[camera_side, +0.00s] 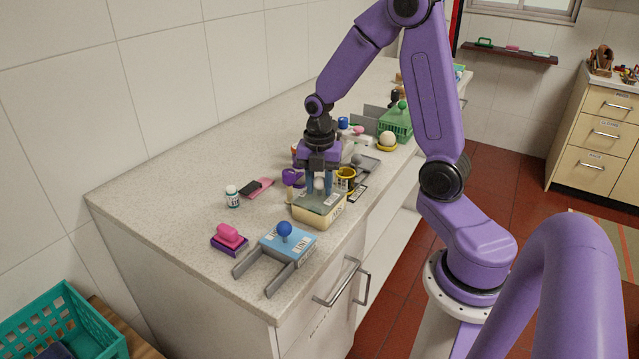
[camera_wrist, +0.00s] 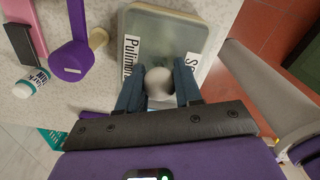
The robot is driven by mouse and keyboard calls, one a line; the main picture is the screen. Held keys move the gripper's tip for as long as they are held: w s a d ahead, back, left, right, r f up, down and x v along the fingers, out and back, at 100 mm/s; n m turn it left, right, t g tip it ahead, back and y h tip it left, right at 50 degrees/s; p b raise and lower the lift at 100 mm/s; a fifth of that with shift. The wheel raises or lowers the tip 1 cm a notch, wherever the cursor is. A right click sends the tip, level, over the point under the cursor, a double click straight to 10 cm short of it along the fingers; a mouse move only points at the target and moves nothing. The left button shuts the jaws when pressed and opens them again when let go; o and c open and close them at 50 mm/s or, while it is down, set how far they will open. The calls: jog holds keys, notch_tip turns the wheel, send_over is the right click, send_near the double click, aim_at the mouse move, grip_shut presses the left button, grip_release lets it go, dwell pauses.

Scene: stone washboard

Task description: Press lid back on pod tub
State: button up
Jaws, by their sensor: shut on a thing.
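A cream tub (camera_side: 310,216) with labels on its sides stands near the counter's front edge. A grey-green lid (camera_side: 316,200) lies over its top; I cannot tell whether it is fully seated. The lid (camera_wrist: 160,40) fills the upper middle of the wrist view, with label text reading "Pulim…" at its left side. A pale round knob (camera_wrist: 158,84) rises from the lid. My gripper (camera_side: 320,188) points down above the tub, its blue fingers shut on the knob from both sides. Which tub is the pod tub is not readable here.
A pink-handled brush (camera_side: 229,236), a white bottle (camera_side: 232,196) and a purple scoop (camera_wrist: 72,60) are to the left.

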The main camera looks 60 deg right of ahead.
jog(key=o, duration=1.6)
jog(key=shift+r, duration=0.1)
jog(key=shift+r, duration=3.4)
jog(key=shift+c, duration=0.3)
grip_shut()
jog(key=shift+f, duration=1.5)
jog(key=shift+r, duration=0.1)
